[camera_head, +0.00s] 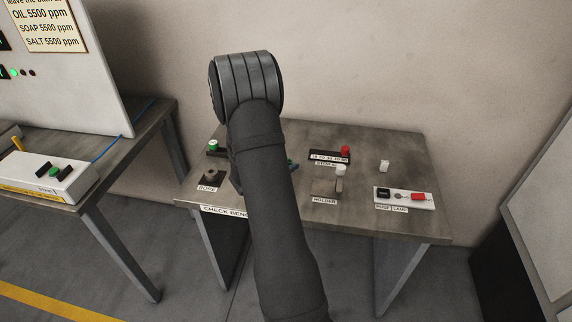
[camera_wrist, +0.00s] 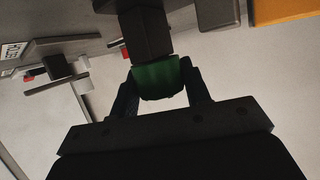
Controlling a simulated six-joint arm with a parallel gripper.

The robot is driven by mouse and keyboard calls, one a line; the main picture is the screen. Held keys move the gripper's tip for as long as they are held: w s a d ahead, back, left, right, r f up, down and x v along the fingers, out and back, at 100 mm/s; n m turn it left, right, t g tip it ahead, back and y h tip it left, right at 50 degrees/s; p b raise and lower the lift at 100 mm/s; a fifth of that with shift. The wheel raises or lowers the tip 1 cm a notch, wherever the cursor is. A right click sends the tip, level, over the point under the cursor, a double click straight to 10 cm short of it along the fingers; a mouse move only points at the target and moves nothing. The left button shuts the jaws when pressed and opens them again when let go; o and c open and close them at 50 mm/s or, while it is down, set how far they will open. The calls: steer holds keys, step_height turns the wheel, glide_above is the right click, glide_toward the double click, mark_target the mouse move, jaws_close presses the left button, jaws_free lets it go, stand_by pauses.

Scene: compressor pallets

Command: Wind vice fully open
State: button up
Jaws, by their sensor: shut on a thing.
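In the wrist view my gripper (camera_wrist: 162,92) has its two dark fingers closed on either side of a green part (camera_wrist: 158,78). A dark block (camera_wrist: 146,34) adjoins the green part. I cannot tell for sure whether these belong to the vice. In the head view my arm covers the middle-left of the bench and hides the gripper. No complete vice is clearly visible.
The check bench (camera_head: 370,150) carries a dark bore block (camera_head: 211,177), a red-knobbed stop (camera_head: 345,151), a holder with a pale-topped piece (camera_head: 340,171), a small white block (camera_head: 384,166) and a white lamp panel (camera_head: 405,198). Another table (camera_head: 120,165) stands left.

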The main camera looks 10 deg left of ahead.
steer(key=shift+n+t+y, duration=0.8)
steer(key=shift+n+y, duration=2)
steer(key=shift+y, duration=0.6)
steer(key=o, duration=1)
steer(key=shift+s, duration=0.1)
steer(key=v, duration=1.7)
steer(key=shift+r, duration=0.2)
steer(key=shift+a, duration=0.1)
